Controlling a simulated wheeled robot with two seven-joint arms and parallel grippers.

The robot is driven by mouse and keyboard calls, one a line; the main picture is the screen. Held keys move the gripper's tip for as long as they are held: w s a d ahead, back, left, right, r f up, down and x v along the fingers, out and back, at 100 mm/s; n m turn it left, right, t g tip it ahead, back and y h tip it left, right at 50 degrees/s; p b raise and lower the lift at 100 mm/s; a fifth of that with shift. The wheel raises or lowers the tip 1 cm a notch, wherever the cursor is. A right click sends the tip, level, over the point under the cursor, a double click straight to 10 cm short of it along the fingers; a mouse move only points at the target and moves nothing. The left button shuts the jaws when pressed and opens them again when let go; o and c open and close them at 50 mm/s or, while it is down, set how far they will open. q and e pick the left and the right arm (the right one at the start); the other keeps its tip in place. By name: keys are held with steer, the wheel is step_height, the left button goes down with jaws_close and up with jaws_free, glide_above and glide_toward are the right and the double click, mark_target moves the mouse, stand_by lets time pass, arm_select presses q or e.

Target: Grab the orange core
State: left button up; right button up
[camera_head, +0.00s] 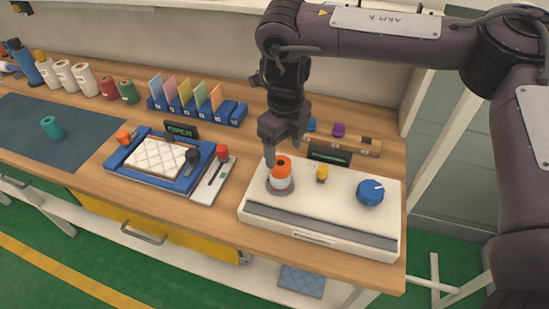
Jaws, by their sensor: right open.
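The orange core (280,165) has a hole in its top and a white band around its lower part. It stands upright on a round grey base on the white machine (320,216). My right gripper (280,152) is open and points down just above and behind the core. One finger reaches down close to the core's upper left side. I cannot tell whether it touches. No core is held between the fingers. My left gripper is not in view.
A blue knob (370,192) and a small yellow part (322,173) sit on the machine's top. A blue frame with a quilted pad (160,158) lies to the left. A teal core (52,128) lies on the dark mat (95,120). Coloured cards (186,92) stand behind.

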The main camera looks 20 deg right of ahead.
mark_target(280, 169)
steer(key=f, duration=0.1)
steer(key=s+f, duration=0.1)
steer(key=f, duration=0.1)
steer(key=shift+a+f, duration=0.15)
steer(key=shift+f, duration=0.05)
steer(key=shift+w+a+f+p, duration=0.1)
steer(key=shift+w+f+p, duration=0.15)
steer(key=shift+f, duration=0.4)
steer(key=shift+w+a+f+p, duration=0.1)
steer(key=shift+w+f+p, duration=0.1)
steer(key=shift+f, duration=1)
steer(key=c, duration=0.6)
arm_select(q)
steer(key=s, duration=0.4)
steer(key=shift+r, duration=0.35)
arm_select(e)
steer(key=c, duration=0.5)
steer(key=shift+c, duration=0.2)
